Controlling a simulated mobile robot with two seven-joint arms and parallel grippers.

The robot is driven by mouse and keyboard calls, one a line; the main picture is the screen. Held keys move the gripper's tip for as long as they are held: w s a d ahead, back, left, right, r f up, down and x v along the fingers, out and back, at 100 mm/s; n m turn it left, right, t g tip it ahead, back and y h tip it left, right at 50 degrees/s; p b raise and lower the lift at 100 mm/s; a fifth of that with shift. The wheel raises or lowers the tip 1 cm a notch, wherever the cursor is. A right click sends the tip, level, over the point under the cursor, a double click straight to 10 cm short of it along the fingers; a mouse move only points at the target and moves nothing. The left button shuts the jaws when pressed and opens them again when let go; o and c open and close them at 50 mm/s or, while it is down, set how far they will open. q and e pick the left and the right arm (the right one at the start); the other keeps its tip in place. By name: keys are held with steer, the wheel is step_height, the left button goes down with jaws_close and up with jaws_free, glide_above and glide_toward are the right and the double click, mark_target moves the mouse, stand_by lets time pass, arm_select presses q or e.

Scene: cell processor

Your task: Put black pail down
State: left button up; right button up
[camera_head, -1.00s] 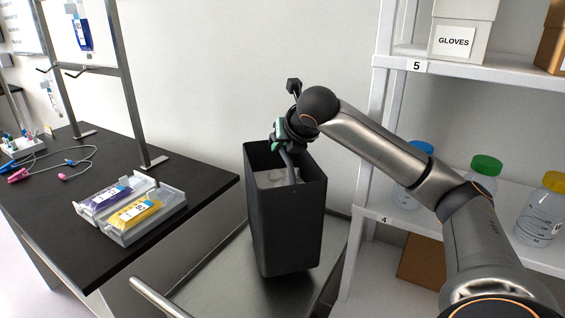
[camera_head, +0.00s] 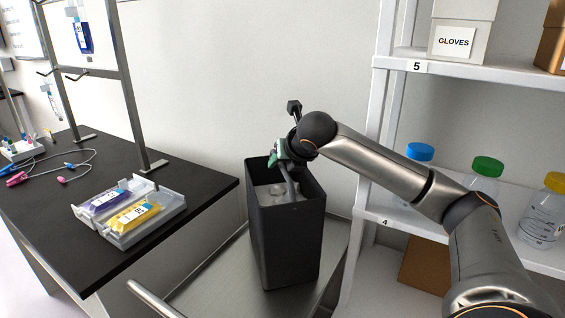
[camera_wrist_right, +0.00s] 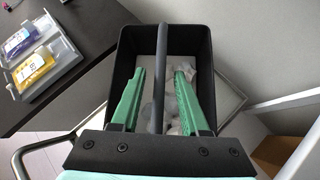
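The black pail (camera_head: 287,240) stands upright on the metal cart top (camera_head: 215,275), its base appearing to rest there. It also shows from above in the right wrist view (camera_wrist_right: 202,50), with pale, crumpled contents inside. My right gripper (camera_head: 282,160) is over the pail's opening at its back left side. In the right wrist view its green fingers (camera_wrist_right: 160,75) are spread on both sides of the dark handle bar (camera_wrist_right: 161,60), with a gap on each side. My left gripper is out of view.
A black table (camera_head: 50,215) at the left holds a tray (camera_head: 165,205) with purple and yellow packs. A white shelf (camera_head: 400,225) with capped bottles stands close at the right, behind my right arm. Bare cart surface lies left of the pail.

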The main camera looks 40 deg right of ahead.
steer(key=shift+r, duration=0.25)
steer(key=p+v, duration=0.1)
steer(key=v, duration=1.1)
steer(key=shift+a+f, duration=0.1)
steer(key=shift+f, duration=0.1)
